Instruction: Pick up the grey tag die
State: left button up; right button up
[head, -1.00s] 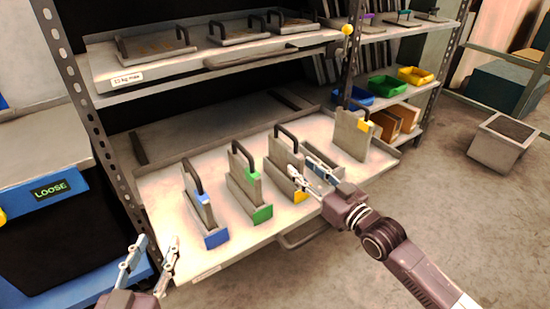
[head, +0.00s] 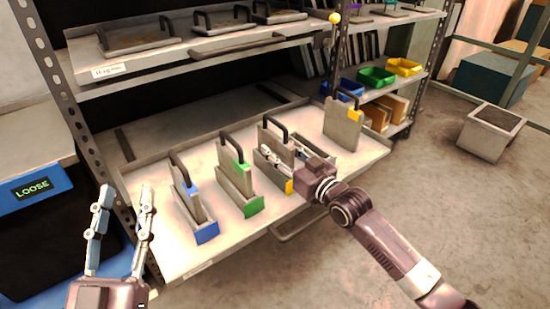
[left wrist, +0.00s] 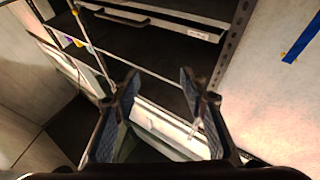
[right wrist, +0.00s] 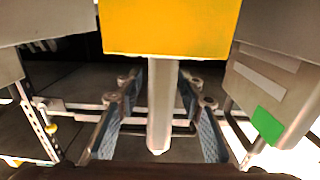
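The third die (head: 264,135) from the left is a grey plate with a dark handle. It stands upright in a holder with a yellow front (head: 289,187). My right gripper (head: 276,153) is at its near edge and partly hides it, so its tag is not clear in the head view. In the right wrist view, a pale grey upright piece (right wrist: 160,115), seemingly the die's edge or tag, lies between the open fingers with gaps on both sides. The yellow front (right wrist: 170,28) shows above it. My left gripper (head: 124,190) is open and empty, away from the dies.
A blue-tagged die (head: 182,190) and green-tagged die (head: 235,172) stand to the left. A yellow-tagged die (head: 341,125) stands at the right, without a visible coloured holder. An upper shelf (head: 180,62) with flat dies overhangs behind. A LOOSE bin (head: 35,205) is at far left.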

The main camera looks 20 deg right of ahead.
jog(key=shift+w+a, duration=0.25)
jog(key=shift+w, duration=0.4)
pick_arm(q)
jog(key=shift+s+r+t, duration=0.3)
jog(key=shift+r+t, duration=0.05)
jog(key=shift+r, duration=0.2)
jog(key=shift+s+r+t, duration=0.3)
jog(key=shift+r+t, duration=0.05)
jog(key=shift+r, duration=0.2)
pick_arm(e)
jog(key=shift+c, duration=0.2)
grip_shut()
pick_arm(q)
jog(key=shift+w+f, duration=0.1)
pick_arm(e)
jog(key=shift+r, duration=0.35)
